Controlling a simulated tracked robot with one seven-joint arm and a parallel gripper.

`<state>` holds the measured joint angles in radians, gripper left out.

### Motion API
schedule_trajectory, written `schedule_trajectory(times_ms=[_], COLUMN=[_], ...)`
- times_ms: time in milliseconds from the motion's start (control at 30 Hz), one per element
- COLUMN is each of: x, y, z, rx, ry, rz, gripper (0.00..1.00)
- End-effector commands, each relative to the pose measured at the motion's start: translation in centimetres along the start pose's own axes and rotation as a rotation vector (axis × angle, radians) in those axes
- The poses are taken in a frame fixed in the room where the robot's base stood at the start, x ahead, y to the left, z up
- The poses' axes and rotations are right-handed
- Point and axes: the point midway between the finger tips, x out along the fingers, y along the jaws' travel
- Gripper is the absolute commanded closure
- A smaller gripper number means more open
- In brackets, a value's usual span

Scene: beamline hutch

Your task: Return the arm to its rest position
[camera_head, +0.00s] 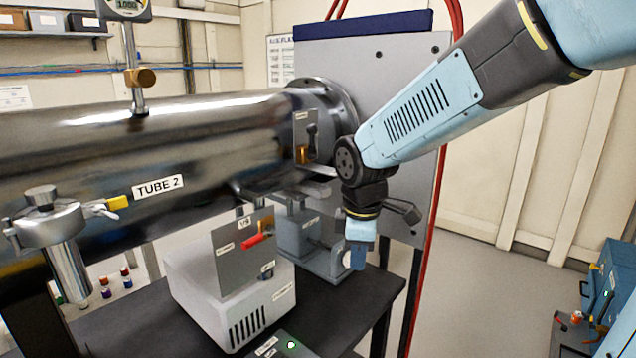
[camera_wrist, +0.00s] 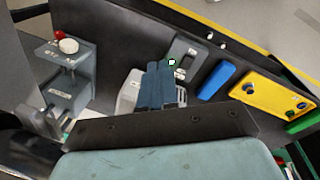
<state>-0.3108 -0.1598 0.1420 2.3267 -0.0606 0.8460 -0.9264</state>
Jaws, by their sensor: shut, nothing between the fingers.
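My arm (camera_head: 425,110) reaches in from the upper right in the head view, in front of the grey upright plate. Its wrist hangs down, with my gripper (camera_head: 357,262) pointing downward above the right part of the dark table. The gripper is shut and empty. In the wrist view the two blue-grey fingers of my gripper (camera_wrist: 160,85) lie together with nothing between them. The fingertips overlap a small grey instrument (camera_head: 318,245) in the head view; whether they touch it I cannot tell.
A shiny tube marked TUBE 2 (camera_head: 90,140) crosses the left. A white box (camera_head: 225,300) carries a panel with a red handle (camera_head: 258,240). The dark table (camera_head: 365,315) lies below. Red cables (camera_head: 430,250) hang behind my arm. In the wrist view a blue block (camera_wrist: 217,80) and yellow plate (camera_wrist: 260,95) show.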

Motion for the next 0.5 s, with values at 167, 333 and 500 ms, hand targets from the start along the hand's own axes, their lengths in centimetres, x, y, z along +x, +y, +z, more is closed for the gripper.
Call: schedule_trajectory(times_ms=[167, 333, 500], x=[-3.4, -6.0, -8.2], y=[-0.5, -1.6, -3.4], z=[4.5, 8.5, 12.1], rx=[0.315, 0.612, 0.906], ry=[0.037, 0.085, 0.149], rz=[0.07, 0.129, 0.179], gripper=[1.0, 1.0, 1.0])
